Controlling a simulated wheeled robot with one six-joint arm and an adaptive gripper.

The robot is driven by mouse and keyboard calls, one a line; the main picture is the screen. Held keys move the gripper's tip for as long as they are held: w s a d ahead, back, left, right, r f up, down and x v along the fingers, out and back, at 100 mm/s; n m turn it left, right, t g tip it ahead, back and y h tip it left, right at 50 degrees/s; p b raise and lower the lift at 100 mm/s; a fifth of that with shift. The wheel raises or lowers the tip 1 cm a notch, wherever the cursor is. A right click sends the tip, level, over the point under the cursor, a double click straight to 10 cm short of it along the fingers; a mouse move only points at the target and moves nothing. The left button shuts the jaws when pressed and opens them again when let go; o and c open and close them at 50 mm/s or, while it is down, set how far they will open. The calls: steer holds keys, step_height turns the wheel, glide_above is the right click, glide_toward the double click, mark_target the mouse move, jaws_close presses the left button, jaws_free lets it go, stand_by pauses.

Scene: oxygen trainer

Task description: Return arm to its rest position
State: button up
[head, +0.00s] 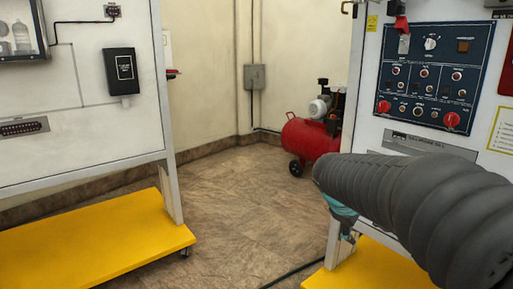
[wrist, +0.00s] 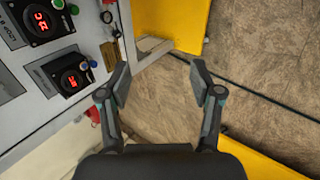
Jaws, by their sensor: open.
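My arm's dark ribbed sleeve reaches in from the right edge of the head view, in front of the right trainer panel. My gripper (wrist: 160,85) shows in the wrist view with its two fingers apart and nothing between them. Behind the fingers are the floor and the corner of a panel frame. Panel parts with red digital displays (wrist: 40,20) lie to the left of the fingers.
The right panel (head: 430,75) carries switches and red knobs. The left panel (head: 75,125) stands on a yellow base (head: 90,240). A red compressor (head: 308,140) stands at the back. Floor (head: 235,205) between the panels is clear except for a black cable (head: 292,273).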

steer(key=s+a+f+m+y, duration=0.1)
steer(key=s+a+m, duration=0.3)
steer(key=s, duration=0.7)
steer(key=s+a+f+m+t+y, duration=0.1)
steer(key=s+a+m+y, duration=0.3)
steer(key=s, duration=0.8)
steer(key=shift+a+f+y, duration=0.3)
steer(key=shift+a+f, duration=0.1)
steer(key=shift+f, duration=0.1)
steer(key=shift+s, duration=0.1)
